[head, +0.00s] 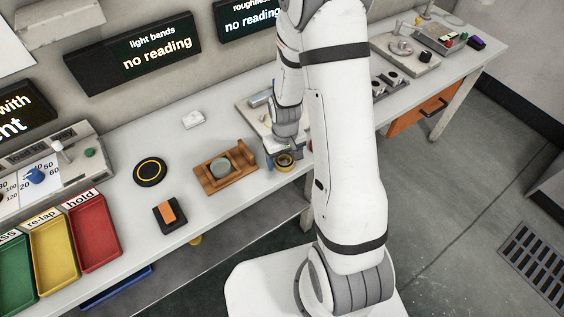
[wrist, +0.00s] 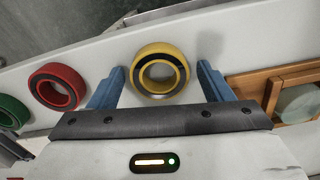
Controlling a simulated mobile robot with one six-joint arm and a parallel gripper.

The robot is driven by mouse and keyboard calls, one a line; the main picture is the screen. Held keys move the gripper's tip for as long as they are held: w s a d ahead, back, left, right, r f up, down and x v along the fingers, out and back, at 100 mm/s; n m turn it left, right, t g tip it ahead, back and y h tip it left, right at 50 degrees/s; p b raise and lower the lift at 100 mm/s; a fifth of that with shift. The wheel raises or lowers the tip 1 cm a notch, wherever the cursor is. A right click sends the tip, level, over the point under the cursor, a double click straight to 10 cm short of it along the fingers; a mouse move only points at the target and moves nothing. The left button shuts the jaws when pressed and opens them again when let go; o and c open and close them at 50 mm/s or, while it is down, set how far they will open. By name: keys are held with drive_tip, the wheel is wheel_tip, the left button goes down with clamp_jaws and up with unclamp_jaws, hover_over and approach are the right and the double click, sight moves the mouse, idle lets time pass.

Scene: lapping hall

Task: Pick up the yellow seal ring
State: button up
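The yellow seal ring (wrist: 137,71) lies on the white bench top and shows in the wrist view between the two blue fingers of my gripper (wrist: 160,75). The fingers stand apart, with a visible gap on each side of the ring. In the head view the yellow ring (head: 285,162) is near the bench's front edge, beside my arm, with my gripper (head: 284,158) just over it. A red ring (wrist: 40,92) and a green ring (wrist: 12,111) lie to its left in the wrist view. In the head view my arm hides part of the bench.
A wooden holder (head: 241,175) with a grey disc (head: 219,168) stands close to the yellow ring. A black round pad (head: 150,171), a black block with an orange top (head: 167,212), and red, yellow and green trays (head: 93,236) are farther left. The bench edge is near.

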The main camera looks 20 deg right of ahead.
drive_tip(key=c, duration=0.9)
drive_tip(key=shift+r, duration=0.1)
